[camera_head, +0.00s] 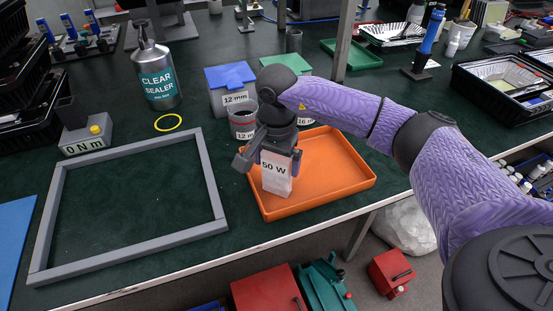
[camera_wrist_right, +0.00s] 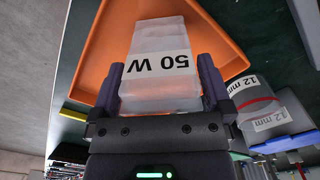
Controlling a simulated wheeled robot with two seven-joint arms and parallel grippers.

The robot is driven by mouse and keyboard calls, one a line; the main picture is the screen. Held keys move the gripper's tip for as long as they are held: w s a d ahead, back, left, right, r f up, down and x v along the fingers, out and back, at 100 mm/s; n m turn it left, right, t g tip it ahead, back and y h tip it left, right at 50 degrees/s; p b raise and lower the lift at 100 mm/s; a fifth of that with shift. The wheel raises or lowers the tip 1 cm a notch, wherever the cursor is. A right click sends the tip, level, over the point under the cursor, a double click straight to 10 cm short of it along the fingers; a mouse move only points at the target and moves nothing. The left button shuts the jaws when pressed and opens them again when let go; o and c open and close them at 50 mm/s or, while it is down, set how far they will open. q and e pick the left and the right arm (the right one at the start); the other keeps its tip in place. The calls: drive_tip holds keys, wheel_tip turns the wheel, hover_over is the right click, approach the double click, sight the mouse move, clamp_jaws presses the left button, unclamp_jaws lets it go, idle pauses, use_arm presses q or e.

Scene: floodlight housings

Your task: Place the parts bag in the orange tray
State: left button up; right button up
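The parts bag (camera_head: 277,184) is a whitish, translucent block-shaped bag with a "50 W" label. My right gripper (camera_head: 262,158) is around its upper part. In the right wrist view the bag (camera_wrist_right: 160,62) sits between the two fingers (camera_wrist_right: 160,92), which press close to its sides. The orange tray (camera_head: 340,188) lies at the front edge of the table, and the bag is over its left part. I cannot tell whether the bag's bottom touches the tray floor. The tray also shows behind the bag in the right wrist view (camera_wrist_right: 98,55). My left gripper is not in view.
A grey frame (camera_head: 215,190) lies left of the tray. Bins with blue (camera_head: 230,75) and green (camera_head: 286,64) lids and a "12 mm" cup (camera_head: 242,121) stand behind it. A sealer bottle (camera_head: 157,75) and a yellow ring (camera_head: 168,123) are further left. The tray's right half is empty.

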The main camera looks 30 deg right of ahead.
wheel_tip(320, 180, up, 12)
drive_tip(key=p, duration=0.3)
drive_tip(key=shift+f+p, duration=0.1)
drive_tip(key=shift+p, duration=0.25)
drive_tip(key=shift+r, duration=0.2)
